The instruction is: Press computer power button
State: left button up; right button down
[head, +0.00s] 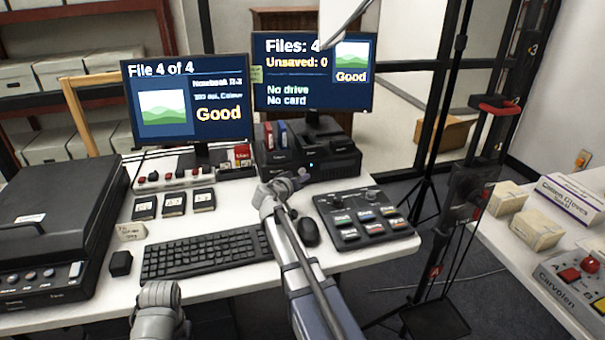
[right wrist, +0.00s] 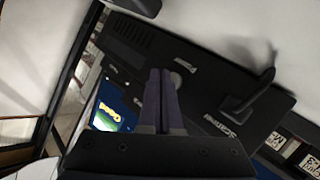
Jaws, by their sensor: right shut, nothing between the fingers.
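The black computer unit (head: 335,163) stands on the desk under the right monitor, with a small blue light on its front. My right gripper (head: 303,174) is just in front of that unit. In the right wrist view its two fingers (right wrist: 160,72) are shut together and empty. Right beside the fingertips is a round grey button (right wrist: 177,80) on a dark panel (right wrist: 205,95). I cannot tell whether they touch. A grey part of my left arm shows at the bottom of the head view; its gripper does not show.
A keyboard (head: 205,254), a mouse (head: 308,231) and a control panel with coloured buttons (head: 362,217) lie on the desk around my right arm. The left monitor (head: 188,102) reads "File 4 of 4". The right monitor (head: 312,74) reads "No drive" and "No card".

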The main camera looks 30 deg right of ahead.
jog(key=shift+w, duration=0.1)
jog(key=shift+w+d, duration=0.1)
jog(key=shift+w, duration=0.2)
jog(key=shift+w+d, duration=0.1)
jog(key=shift+w, duration=0.4)
dwell(0.7)
jog(key=shift+s, duration=0.15)
jog(key=shift+s+a, duration=0.25)
jog(key=shift+s, duration=0.45)
jog(key=shift+s+a, duration=0.2)
jog(key=shift+s, duration=0.65)
jog(key=shift+s+a, duration=0.15)
jog(key=shift+s, duration=0.65)
jog(key=shift+s+a, duration=0.2)
jog(key=shift+s, duration=0.65)
